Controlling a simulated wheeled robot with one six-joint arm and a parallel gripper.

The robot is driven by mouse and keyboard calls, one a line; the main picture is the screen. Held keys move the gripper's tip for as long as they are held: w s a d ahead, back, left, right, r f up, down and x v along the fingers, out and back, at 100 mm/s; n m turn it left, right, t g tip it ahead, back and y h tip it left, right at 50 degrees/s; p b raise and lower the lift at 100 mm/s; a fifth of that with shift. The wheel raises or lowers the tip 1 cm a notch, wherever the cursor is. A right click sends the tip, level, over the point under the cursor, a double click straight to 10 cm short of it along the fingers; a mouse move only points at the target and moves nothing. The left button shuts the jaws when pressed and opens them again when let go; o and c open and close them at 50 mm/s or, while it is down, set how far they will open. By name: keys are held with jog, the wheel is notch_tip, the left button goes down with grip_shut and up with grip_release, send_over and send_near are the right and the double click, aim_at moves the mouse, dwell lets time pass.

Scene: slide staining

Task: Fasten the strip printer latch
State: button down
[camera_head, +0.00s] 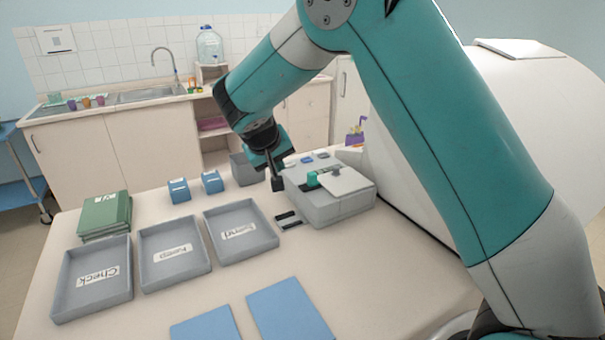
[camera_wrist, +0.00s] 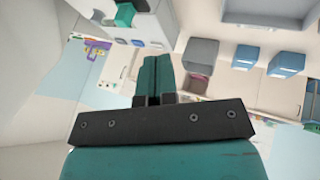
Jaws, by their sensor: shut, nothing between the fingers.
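The strip printer (camera_head: 335,208) is a light grey box at the table's right side, with a paler raised plate (camera_head: 350,181) on top. A teal part (camera_head: 312,179) and a small dark knob stand on its top; I cannot tell which is the latch, or whether it is fastened. My gripper (camera_head: 277,184) points down at the printer's left edge, shut and empty; I cannot tell whether it touches. In the wrist view, the shut fingers (camera_wrist: 154,76) are teal, and the printer (camera_wrist: 152,30) shows at upper left with its teal part (camera_wrist: 125,14).
Three grey labelled trays (camera_head: 92,277) (camera_head: 173,250) (camera_head: 240,233) stand left of the printer. A dark slotted strip (camera_head: 288,221) lies at its front left. Blue mats (camera_head: 290,311) lie in front. Green folders (camera_head: 105,214), blue holders (camera_head: 180,190) and a grey bin (camera_head: 243,168) stand behind. A large white rounded body is at right.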

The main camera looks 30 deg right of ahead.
aim_at(309, 175)
jog(key=shift+w+d+f+h, duration=0.3)
jog(key=shift+w+d, duration=0.1)
jog(key=shift+w, duration=0.1)
jog(key=shift+w+d+f+p, duration=0.6)
jog(key=shift+d+f+p, duration=0.45)
jog(key=shift+d+f, duration=0.35)
jog(key=shift+w+d+f+p, duration=0.65)
jog(key=shift+d+f+p, duration=0.55)
jog(key=shift+d, duration=0.3)
jog(key=shift+w+d+f+p, duration=0.6)
jog(key=shift+d+f+p, duration=0.35)
jog(key=shift+d+f, duration=0.45)
jog(key=shift+d+f+b, duration=0.1)
jog(key=shift+d+b, duration=0.8)
jog(key=shift+d, duration=0.15)
